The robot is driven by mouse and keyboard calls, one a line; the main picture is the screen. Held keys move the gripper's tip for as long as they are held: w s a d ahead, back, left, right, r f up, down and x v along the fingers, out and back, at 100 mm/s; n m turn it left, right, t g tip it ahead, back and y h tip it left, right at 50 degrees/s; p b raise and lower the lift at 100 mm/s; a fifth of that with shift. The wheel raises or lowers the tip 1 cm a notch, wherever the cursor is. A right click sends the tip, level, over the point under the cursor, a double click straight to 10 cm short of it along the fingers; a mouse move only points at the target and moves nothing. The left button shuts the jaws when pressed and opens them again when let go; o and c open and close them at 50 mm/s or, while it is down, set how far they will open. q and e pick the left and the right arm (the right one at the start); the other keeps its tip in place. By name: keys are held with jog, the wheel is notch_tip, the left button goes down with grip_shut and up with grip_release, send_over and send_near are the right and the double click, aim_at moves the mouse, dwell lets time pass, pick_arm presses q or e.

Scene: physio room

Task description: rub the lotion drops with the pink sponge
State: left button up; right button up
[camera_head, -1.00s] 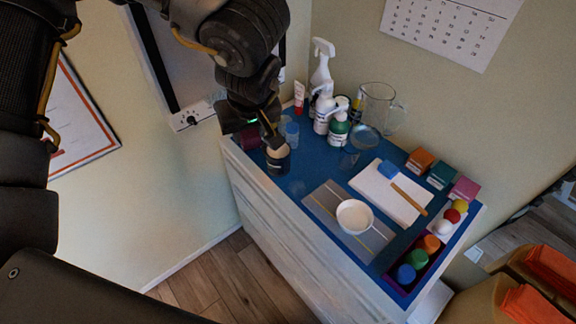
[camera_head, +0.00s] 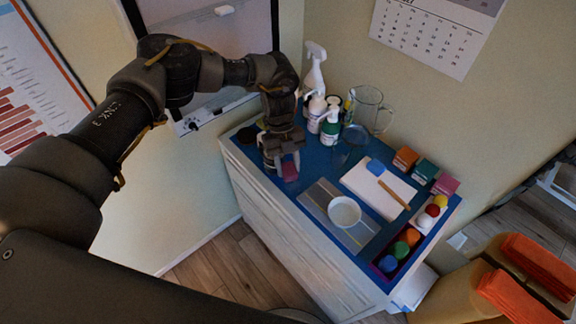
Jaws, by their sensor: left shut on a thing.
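My left gripper (camera_head: 286,164) is low over the near left part of the blue table top. It is shut on the pink sponge (camera_head: 291,172), which shows just below the fingers. Whether the sponge touches the top cannot be told. I cannot make out the lotion drops; the gripper hides part of the surface there. My right gripper is not in view.
A white bowl (camera_head: 344,211) stands on a grey striped mat (camera_head: 322,199). A white board (camera_head: 357,185) holds a blue block (camera_head: 375,167) and a wooden stick (camera_head: 394,195). Bottles (camera_head: 330,127) and a glass jug (camera_head: 366,108) stand behind. Coloured balls (camera_head: 411,236) are at right.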

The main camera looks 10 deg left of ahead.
pick_arm(q)
notch_tip(320, 180, down, 2)
jog(key=n+t+h, duration=0.1)
jog(key=n, duration=0.3)
jog(key=shift+f+p, duration=0.2)
jog(key=shift+p, duration=0.2)
jog(key=shift+d+f+n, duration=0.1)
jog(key=shift+f+n, duration=0.1)
jog(key=shift+n, duration=0.3)
jog(key=shift+f, duration=0.15)
